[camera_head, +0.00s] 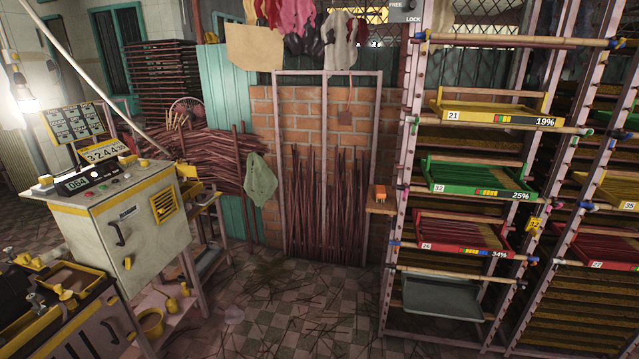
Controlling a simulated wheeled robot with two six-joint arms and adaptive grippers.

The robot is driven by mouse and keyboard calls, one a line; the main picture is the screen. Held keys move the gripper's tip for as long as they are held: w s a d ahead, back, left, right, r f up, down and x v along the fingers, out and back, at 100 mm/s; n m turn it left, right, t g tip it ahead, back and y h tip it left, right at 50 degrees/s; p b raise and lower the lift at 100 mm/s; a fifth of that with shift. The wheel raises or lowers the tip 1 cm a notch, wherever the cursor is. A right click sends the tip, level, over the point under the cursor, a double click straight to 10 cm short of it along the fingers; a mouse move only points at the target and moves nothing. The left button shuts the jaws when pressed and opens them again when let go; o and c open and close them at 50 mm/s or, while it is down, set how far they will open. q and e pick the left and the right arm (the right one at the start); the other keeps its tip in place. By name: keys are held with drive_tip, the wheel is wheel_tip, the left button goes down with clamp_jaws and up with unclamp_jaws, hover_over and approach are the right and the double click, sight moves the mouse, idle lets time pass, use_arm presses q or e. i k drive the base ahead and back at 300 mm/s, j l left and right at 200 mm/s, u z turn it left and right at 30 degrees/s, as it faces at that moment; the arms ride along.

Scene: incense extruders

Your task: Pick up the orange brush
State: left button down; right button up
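A small orange object (380,192), which looks like the orange brush, stands on a small wooden shelf (379,208) at the left side of the tray rack, right of the picture's middle. It is small in this view, so its bristles and handle cannot be made out. Neither of my grippers shows in the view, and nothing is seen touching the orange object.
The rack (397,200) holds a yellow tray (480,112), a green tray (470,186) and a red tray (460,243). A control cabinet (140,235) stands at left. Sticks lean in a frame (283,150) by the brick wall. Tiled floor (300,310) in front holds scattered sticks.

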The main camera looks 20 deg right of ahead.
sight(381, 190)
drive_tip(key=i+j+z, duration=0.15)
drive_tip(key=i, duration=0.3)
drive_tip(key=i+j+z, duration=0.1)
drive_tip(key=i, duration=0.35)
drive_tip(key=i+j+z, duration=0.15)
drive_tip(key=i, duration=0.3)
drive_tip(key=j, duration=0.1)
